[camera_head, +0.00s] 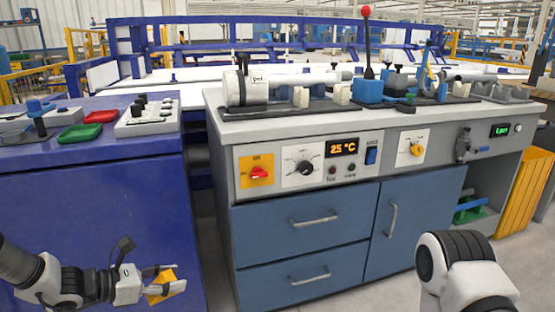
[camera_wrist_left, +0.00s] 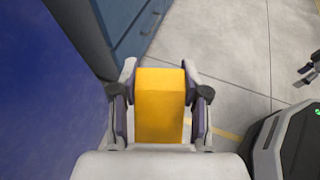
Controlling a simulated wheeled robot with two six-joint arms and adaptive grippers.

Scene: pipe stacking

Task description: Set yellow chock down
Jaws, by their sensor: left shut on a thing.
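The yellow chock (camera_head: 161,286) is held between the fingers of my left gripper (camera_head: 166,283), at the lower left of the head view, in front of the blue cabinet. In the left wrist view the chock (camera_wrist_left: 160,104) fills the space between both fingers of the left gripper (camera_wrist_left: 159,100), which press on its sides. The chock is in the air, below the level of the worktops. Part of my right arm shows at the lower right of the head view; its gripper is not in that view. Gripper fingers (camera_wrist_left: 309,72) show at the right edge of the wrist view, too small to judge.
A blue cabinet (camera_head: 95,190) with red and green trays (camera_head: 100,116) and a switch box (camera_head: 148,115) on top stands left. A grey workbench (camera_head: 215,100) carries a white pipe (camera_head: 290,80), several white blocks and a red-knobbed lever (camera_head: 367,40). Concrete floor lies in front.

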